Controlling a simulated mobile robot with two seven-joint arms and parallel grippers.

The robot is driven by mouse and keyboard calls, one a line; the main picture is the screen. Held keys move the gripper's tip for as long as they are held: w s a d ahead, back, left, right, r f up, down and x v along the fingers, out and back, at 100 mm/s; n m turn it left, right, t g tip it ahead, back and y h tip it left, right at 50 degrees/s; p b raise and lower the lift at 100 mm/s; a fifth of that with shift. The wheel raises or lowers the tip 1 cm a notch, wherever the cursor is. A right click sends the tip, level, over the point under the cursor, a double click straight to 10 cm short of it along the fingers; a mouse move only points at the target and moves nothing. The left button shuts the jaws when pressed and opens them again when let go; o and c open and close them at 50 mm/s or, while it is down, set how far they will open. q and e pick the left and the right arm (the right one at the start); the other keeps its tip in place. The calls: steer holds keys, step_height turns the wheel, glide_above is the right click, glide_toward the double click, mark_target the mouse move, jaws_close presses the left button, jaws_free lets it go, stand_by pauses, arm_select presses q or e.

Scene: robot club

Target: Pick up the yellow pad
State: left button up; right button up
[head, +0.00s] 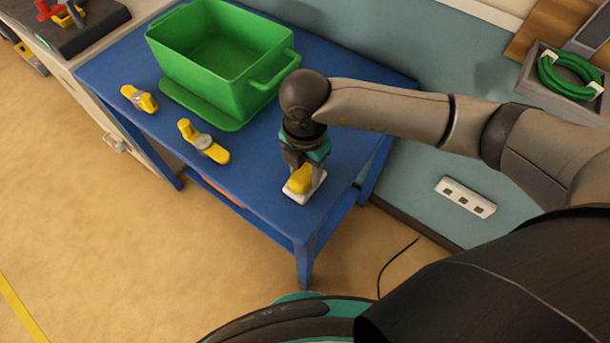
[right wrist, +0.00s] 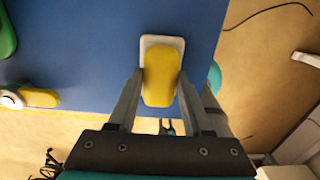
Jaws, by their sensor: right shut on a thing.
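The yellow pad (head: 300,181) is at the near right corner of the blue table, on a white base (head: 291,196). In the right wrist view the yellow pad (right wrist: 160,75) lies between my two fingers, and the white base (right wrist: 149,41) shows beyond it. My right gripper (head: 304,172) points down from above and is shut on the yellow pad. It also shows in the right wrist view (right wrist: 160,90). I cannot tell whether the base rests on the table or is just above it. My left gripper is not in view.
The blue table (head: 255,165) carries a green bin (head: 215,83) on a green mat (head: 175,93). Two yellow and grey parts lie left of my gripper, one nearer (head: 203,141) and one farther (head: 139,98). A power strip (head: 466,197) is on the wall to the right.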

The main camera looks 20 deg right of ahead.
mark_target(305, 172)
jaws_close()
step_height(305, 172, up, 20)
steer(key=p, duration=0.3)
stand_by(0.4)
